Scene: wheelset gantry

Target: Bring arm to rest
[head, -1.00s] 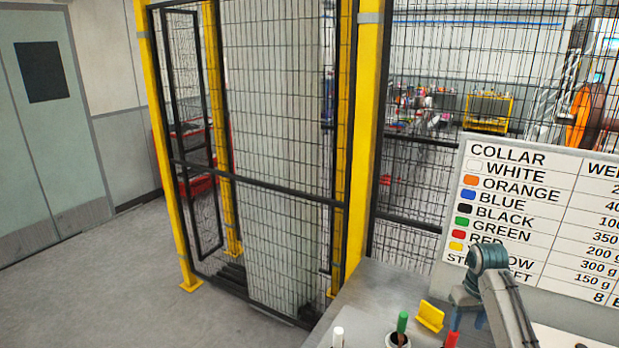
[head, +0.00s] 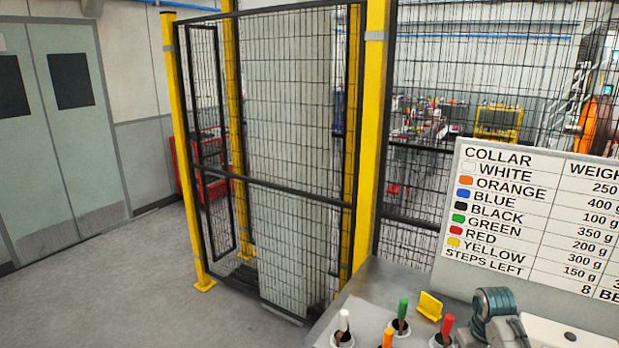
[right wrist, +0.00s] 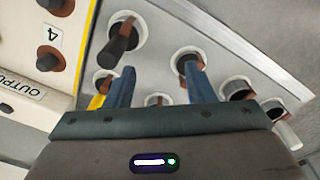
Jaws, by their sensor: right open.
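My right gripper (right wrist: 160,88) shows in the right wrist view. Its two blue fingers are apart, with nothing held between them. Beyond the fingers is a grey panel (right wrist: 235,40) with several white-rimmed sockets. A black-handled peg (right wrist: 121,40) stands in one socket, left of the fingers. The fingers overlap parts of other sockets, and I cannot tell whether they touch anything. In the head view, a teal and grey arm part of mine (head: 492,303) is at the bottom right. Its gripper is out of that view. My left gripper is in neither view.
In the head view, pegs with white (head: 344,319), green (head: 403,308), orange (head: 388,338) and red (head: 447,324) tops stand near the bottom. A collar weight sign (head: 540,210) stands at right. A mesh fence (head: 290,150) stands behind; floor is clear at left.

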